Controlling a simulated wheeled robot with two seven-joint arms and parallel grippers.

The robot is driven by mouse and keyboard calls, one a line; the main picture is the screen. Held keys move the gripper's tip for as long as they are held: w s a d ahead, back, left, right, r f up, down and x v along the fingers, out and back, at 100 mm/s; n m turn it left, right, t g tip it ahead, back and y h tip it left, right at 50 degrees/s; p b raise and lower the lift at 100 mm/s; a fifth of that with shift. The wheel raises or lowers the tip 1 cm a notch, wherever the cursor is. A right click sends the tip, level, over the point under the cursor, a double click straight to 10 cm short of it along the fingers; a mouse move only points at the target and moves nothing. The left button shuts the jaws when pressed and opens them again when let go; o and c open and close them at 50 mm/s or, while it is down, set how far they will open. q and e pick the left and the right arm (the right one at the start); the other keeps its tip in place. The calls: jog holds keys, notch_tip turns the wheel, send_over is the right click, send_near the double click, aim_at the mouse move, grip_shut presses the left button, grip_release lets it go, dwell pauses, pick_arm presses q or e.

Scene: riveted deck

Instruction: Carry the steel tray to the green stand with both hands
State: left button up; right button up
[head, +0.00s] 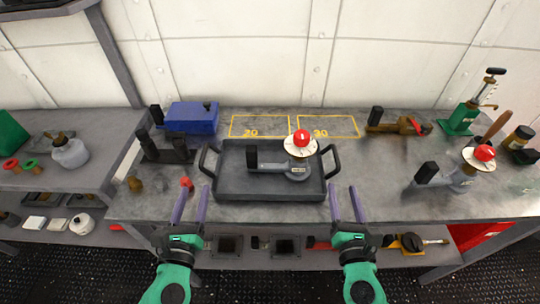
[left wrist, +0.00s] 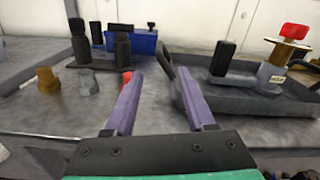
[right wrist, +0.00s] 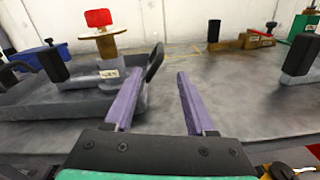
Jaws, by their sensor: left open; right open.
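The steel tray (head: 235,186) is dark grey with a raised loop handle at each end, and it lies flat on the workbench. A grey tool with a black grip and a red-knobbed dial (head: 299,147) stands in it. My left gripper (head: 190,192) is open and empty, in front of the tray's left end. In the left wrist view the tray (left wrist: 255,104) is right of the fingers. My right gripper (head: 346,190) is open and empty, in front of the tray's right end. In the right wrist view the tray (right wrist: 50,105) is left of the fingers. I see no clear green stand.
A blue box (head: 191,117) and dark posts (head: 165,150) stand left of the tray. Yellow outlines (head: 292,126) mark bare bench behind it. A second dial tool (head: 462,178) and a green pump (head: 462,118) stand right. A red piece (head: 186,184) lies near my left fingers.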

aim_at(205, 146)
pick_arm(q)
jog(key=shift+w, duration=0.1)
pick_arm(e)
jog(key=shift+w, duration=0.1)
pick_arm(q)
jog(key=shift+s+r, duration=0.25)
jog(key=shift+s, duration=0.3)
jog(key=shift+s+r, duration=0.25)
jog(key=shift+s, duration=0.3)
pick_arm(e)
jog(key=shift+s+r, duration=0.3)
jog(key=shift+s, duration=0.25)
jog(key=shift+s+r, duration=0.25)
jog(key=shift+s, duration=0.3)
pick_arm(q)
jog(key=w, duration=1.5)
jog(key=shift+w+d+f, duration=0.1)
jog(key=shift+d+f, duration=0.05)
jog(key=shift+f, duration=0.15)
pick_arm(e)
jog(key=w, duration=1.5)
jog(key=shift+w+d+f, duration=0.1)
jog(key=shift+d+f, duration=0.1)
jog(key=shift+f, duration=0.1)
pick_arm(q)
grip_shut()
pick_arm(e)
grip_shut()
jog(key=shift+d, duration=0.15)
